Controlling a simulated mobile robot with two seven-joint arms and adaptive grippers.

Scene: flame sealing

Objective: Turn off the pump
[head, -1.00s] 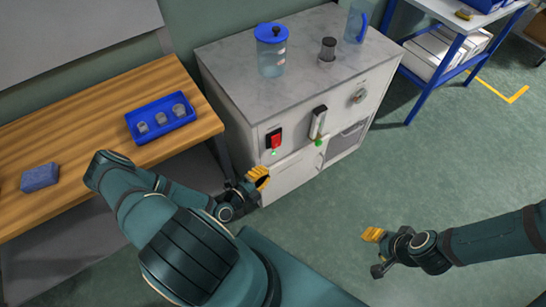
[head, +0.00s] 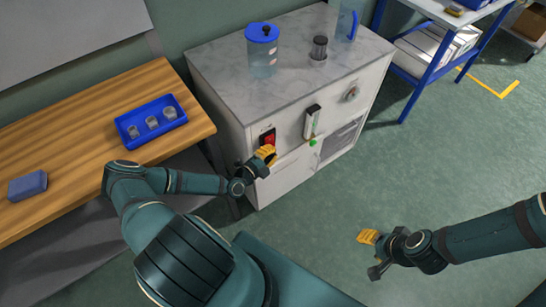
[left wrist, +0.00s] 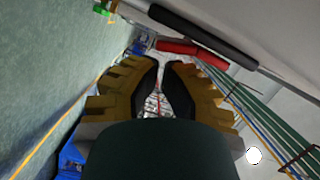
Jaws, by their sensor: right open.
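The red switch (head: 268,139) is on the front of the pale cabinet (head: 290,172), near its left corner. My left gripper (head: 266,154) is just below and in front of the switch and partly covers the panel under it. In the left wrist view the red switch (left wrist: 190,48) lies beyond and above the fingertips (left wrist: 161,66). The left fingers are drawn close together and hold nothing. I cannot tell whether they touch the switch. My right gripper (head: 367,237) is open and empty over the floor, well away from the cabinet.
A blue-lidded jar (head: 262,42), a dark-capped small vessel (head: 319,47) and a clear jug (head: 347,24) stand on the cabinet. A tube gauge (head: 312,122) and a round knob (head: 351,93) are right of the switch. A wooden bench (head: 70,130) holds a blue tray (head: 126,137).

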